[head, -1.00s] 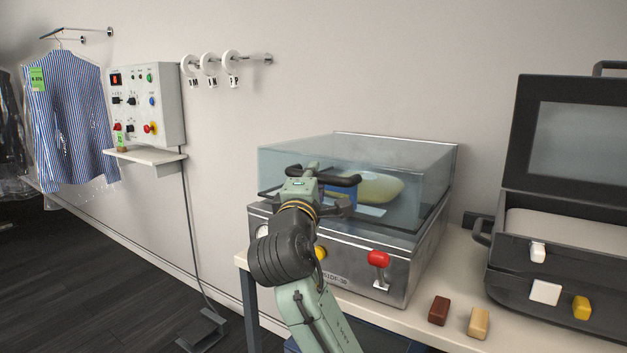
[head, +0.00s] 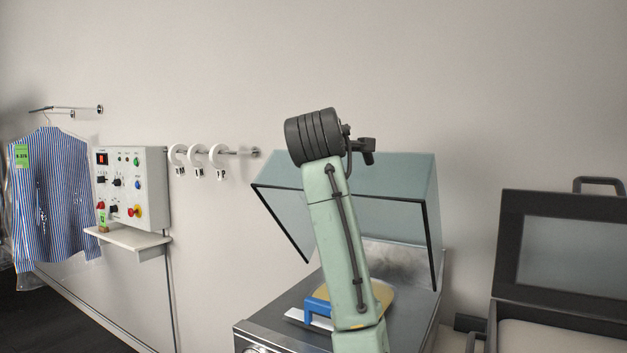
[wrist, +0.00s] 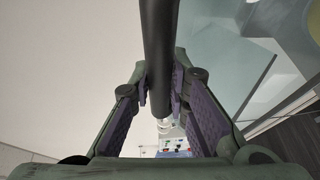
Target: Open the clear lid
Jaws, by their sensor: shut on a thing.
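The clear lid (head: 405,180) is open at a steep tilt above the metal box (head: 400,310), its dark-edged rim lifted well clear at the front. The lid's black bar handle (head: 368,147) shows just right of my wrist in the head view. My gripper (wrist: 164,90) is shut on this handle (wrist: 158,40) in the wrist view, with a purple pad on each side of the dark bar. My arm hides most of the gripper and part of the lid in the head view. A yellowish padded piece (head: 378,294) and a blue clamp-like part (head: 318,308) lie inside the box.
An open dark case (head: 510,240) stands to the right on the table. A control panel (head: 135,185), white rings on a wall rod (head: 200,154) and a striped shirt (head: 50,195) are at the left. The wall above the lid is clear.

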